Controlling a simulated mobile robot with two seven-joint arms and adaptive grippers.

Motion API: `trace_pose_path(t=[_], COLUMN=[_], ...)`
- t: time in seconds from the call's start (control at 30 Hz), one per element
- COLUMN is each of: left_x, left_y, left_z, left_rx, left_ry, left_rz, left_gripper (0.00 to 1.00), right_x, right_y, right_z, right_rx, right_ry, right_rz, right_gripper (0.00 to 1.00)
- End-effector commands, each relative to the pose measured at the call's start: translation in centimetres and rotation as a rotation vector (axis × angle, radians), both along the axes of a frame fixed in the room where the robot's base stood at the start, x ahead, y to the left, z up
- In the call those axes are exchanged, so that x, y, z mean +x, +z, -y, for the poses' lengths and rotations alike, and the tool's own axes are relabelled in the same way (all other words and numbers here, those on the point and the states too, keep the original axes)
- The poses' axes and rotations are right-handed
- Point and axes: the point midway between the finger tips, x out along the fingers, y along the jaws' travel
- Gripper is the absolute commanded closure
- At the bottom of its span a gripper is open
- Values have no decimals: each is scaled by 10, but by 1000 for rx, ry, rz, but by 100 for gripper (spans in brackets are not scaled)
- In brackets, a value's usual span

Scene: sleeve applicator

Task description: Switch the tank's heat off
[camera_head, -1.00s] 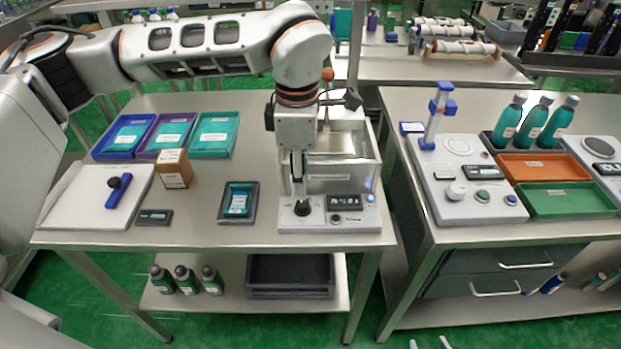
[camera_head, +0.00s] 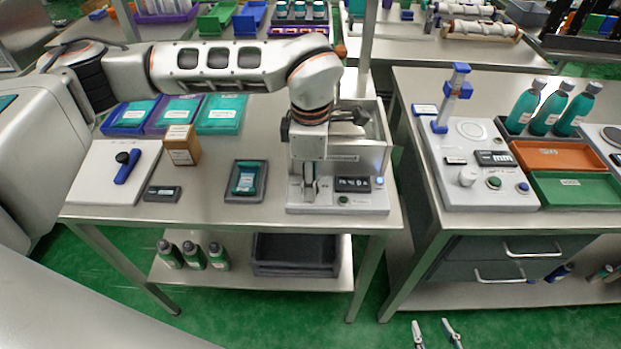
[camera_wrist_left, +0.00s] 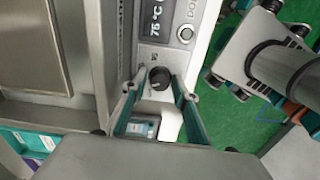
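The tank (camera_head: 343,158) is an open metal basin behind a white control panel (camera_head: 365,203) at the right end of the left table. A dark round knob (camera_wrist_left: 160,78) sits on the panel in the left wrist view, beside a lit display (camera_wrist_left: 154,20) reading 75 °C. My left gripper (camera_head: 310,197) points down over the panel's left part and hides the knob in the head view. In the wrist view its fingers (camera_wrist_left: 161,76) are open, one on each side of the knob; contact is unclear. My right gripper (camera_head: 434,326) is open and empty at the bottom edge.
A small dark tray (camera_head: 261,184), a brown box (camera_head: 182,146), a dark display (camera_head: 161,194) and a white board (camera_head: 91,172) lie left of the tank. The right table (camera_head: 423,184) stands across a gap, with a white device (camera_head: 460,190) and bottles.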

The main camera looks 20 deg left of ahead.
Motion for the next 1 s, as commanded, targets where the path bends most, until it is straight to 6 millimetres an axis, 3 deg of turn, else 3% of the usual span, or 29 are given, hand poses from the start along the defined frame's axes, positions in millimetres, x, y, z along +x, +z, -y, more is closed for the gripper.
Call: trace_pose_path(t=[0.13, 0.27, 0.67, 1.0], left_x=[0, 0, 0, 0], left_y=[0, 0, 0, 1], left_z=[0, 0, 0, 0], left_rx=[0, 0, 0, 0], left_ry=[0, 0, 50, 283], left_rz=[0, 0, 0, 1], left_gripper=[71, 100, 100, 100], right_x=[1, 0, -2, -3], right_y=[1, 1, -4, -7], right_z=[0, 0, 0, 0], right_rx=[1, 1, -2, -2], right_ry=[0, 0, 0, 0], right_rz=[2, 2, -7, -9], right_gripper=[60, 60, 60, 60])
